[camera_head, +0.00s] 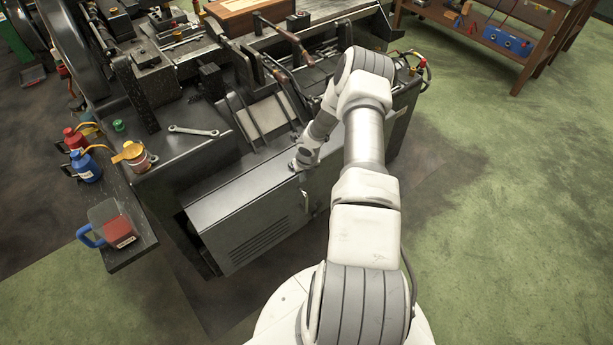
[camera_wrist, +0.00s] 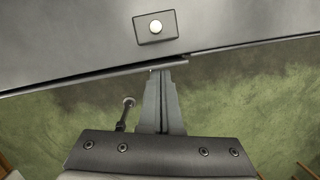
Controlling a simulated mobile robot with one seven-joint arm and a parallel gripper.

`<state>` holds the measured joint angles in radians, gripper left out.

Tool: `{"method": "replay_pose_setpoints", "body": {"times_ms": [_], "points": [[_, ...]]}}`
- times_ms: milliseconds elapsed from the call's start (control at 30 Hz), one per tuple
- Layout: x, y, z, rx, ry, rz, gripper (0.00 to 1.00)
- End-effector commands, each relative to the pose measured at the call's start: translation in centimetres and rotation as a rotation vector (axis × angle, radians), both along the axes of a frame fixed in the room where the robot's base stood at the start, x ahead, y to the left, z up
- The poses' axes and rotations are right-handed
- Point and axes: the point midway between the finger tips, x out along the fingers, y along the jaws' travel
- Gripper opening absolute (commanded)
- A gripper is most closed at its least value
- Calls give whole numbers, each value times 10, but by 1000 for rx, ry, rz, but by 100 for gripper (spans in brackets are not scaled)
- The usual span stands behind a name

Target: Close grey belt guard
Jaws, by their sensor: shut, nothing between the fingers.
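The grey belt guard (camera_head: 250,222) is the box-like panel with louvre slots on the front of the machine. A dark gap shows at its left end, and a small handle (camera_head: 305,200) is near its right end. My gripper is hidden behind my wrist in the head view. In the wrist view my gripper (camera_wrist: 158,74) is shut and empty, its fingertips at the edge of a grey metal surface (camera_wrist: 70,40). I cannot tell if they touch. A dark rod with a round knob (camera_wrist: 128,102) stands left of the fingers.
A wrench (camera_head: 193,131) lies on the machine's left top. Green floor (camera_head: 500,220) is clear to the right. A wooden bench (camera_head: 490,38) is at the back right.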

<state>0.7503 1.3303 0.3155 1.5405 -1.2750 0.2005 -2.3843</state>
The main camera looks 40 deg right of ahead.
Motion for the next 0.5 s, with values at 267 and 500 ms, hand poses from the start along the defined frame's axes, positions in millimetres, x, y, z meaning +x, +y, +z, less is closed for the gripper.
{"method": "replay_pose_setpoints", "body": {"times_ms": [267,500], "points": [[6,4,0,1,-3,21,0],[9,5,1,1,-9,25,0]]}}
